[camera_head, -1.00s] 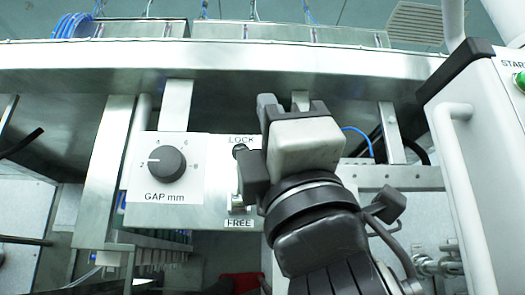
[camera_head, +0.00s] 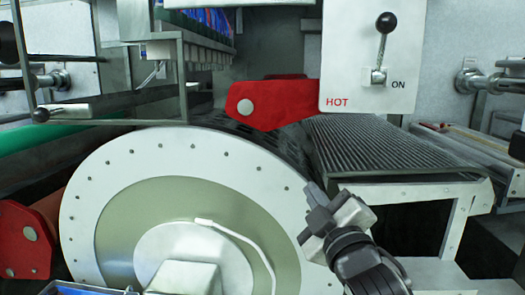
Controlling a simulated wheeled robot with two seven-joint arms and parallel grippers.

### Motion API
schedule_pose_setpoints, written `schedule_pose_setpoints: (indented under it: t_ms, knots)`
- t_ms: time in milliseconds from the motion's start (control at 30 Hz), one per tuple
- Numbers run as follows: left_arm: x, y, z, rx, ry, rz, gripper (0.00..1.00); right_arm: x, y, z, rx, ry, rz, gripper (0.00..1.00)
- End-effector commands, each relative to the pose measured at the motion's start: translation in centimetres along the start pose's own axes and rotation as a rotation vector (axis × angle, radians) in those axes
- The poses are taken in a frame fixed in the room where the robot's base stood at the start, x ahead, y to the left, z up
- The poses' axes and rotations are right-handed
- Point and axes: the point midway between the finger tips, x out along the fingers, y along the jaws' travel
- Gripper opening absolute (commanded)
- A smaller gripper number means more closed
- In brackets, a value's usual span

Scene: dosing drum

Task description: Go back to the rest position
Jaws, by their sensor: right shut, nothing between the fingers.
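My right gripper (camera_head: 317,208) is in the lower middle of the head view, with its arm coming in from the bottom right. Its fingers are shut and empty. It appears in front of the right rim of a large white drum disc (camera_head: 100,190), and I cannot tell the distance between them. My left gripper is not in view.
A white panel (camera_head: 350,60) marked HOT and ON carries a black-knobbed lever (camera_head: 386,23). A red bracket (camera_head: 275,103) sits above the drum. A ribbed grey conveyor (camera_head: 390,150) lies at right. A metal frame (camera_head: 110,121) with a black-tipped rod stands at left.

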Motion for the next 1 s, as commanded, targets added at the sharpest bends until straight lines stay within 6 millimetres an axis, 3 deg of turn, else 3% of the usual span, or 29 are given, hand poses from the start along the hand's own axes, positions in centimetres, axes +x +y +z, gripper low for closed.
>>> schedule_pose_setpoints:
  t_ms: [33,200,267,400,500,600,700,800,1000]
  knots:
    - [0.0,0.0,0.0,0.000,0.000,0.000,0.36,-1.5,-3.4,2.8,0.080,-0.056,-0.067,0.00]
    - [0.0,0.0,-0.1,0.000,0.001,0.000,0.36,-8.1,-12.3,9.8,0.350,-0.231,-0.233,0.00]
    - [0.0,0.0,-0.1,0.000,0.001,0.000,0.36,-11.0,-15.2,11.9,0.444,-0.302,-0.280,0.00]
    - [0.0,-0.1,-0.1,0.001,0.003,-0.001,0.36,-18.9,-20.9,15.6,0.653,-0.480,-0.368,0.00]
    - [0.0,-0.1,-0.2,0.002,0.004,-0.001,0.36,-24.2,-23.7,17.3,0.773,-0.597,-0.404,0.00]
    - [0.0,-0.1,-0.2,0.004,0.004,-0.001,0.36,-28.3,-25.4,18.2,0.859,-0.686,-0.423,0.00]
    - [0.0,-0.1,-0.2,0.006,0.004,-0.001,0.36,-30.8,-26.2,18.6,0.910,-0.741,-0.431,0.00]
    - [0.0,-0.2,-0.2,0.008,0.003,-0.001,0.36,-31.7,-26.6,18.7,0.931,-0.763,-0.433,0.00]
    - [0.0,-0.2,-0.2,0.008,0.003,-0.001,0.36,-31.7,-26.6,18.7,0.931,-0.763,-0.433,0.00]
